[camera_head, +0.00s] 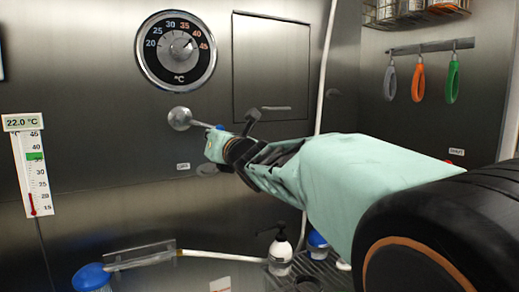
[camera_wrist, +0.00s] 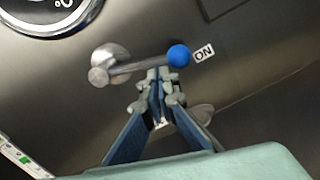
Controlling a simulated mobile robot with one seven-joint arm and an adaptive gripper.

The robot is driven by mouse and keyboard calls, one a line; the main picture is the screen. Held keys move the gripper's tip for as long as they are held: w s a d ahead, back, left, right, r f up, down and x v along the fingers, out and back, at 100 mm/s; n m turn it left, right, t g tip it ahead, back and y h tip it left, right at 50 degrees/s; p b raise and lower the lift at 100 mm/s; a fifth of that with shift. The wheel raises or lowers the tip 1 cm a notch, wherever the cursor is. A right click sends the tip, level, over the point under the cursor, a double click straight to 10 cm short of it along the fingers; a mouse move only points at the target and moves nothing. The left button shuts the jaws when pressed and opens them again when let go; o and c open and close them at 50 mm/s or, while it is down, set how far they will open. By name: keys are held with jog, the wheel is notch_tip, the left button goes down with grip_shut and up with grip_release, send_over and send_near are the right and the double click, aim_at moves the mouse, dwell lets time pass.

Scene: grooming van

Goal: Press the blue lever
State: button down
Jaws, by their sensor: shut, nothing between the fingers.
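The blue lever shows in the wrist view as a metal rod ending in a blue ball (camera_wrist: 179,55), on a round metal mount (camera_wrist: 108,62). The rod lies nearly level, with the ball at the right beside an "ON" label (camera_wrist: 203,53). In the head view its mount (camera_head: 180,118) is on the steel wall below the dial, and my gripper partly hides the ball. My gripper (camera_wrist: 159,76) is shut and empty, its fingertips just below the rod near the ball in the wrist view; I cannot tell whether they touch. It also shows in the head view (camera_head: 212,142).
A temperature dial (camera_head: 176,50) is above the lever. A thermometer display (camera_head: 30,165) hangs at left. A pump bottle (camera_head: 280,252) and a blue-headed sprayer (camera_head: 91,277) are below. Several coloured loops (camera_head: 418,82) hang at right. A wall panel (camera_head: 271,66) is behind my arm.

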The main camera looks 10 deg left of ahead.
jog(key=shift+d+r+n, duration=0.1)
jog(key=shift+r+n, duration=0.15)
jog(key=shift+n, duration=0.15)
jog(key=shift+r, duration=0.1)
jog(key=shift+b, duration=0.35)
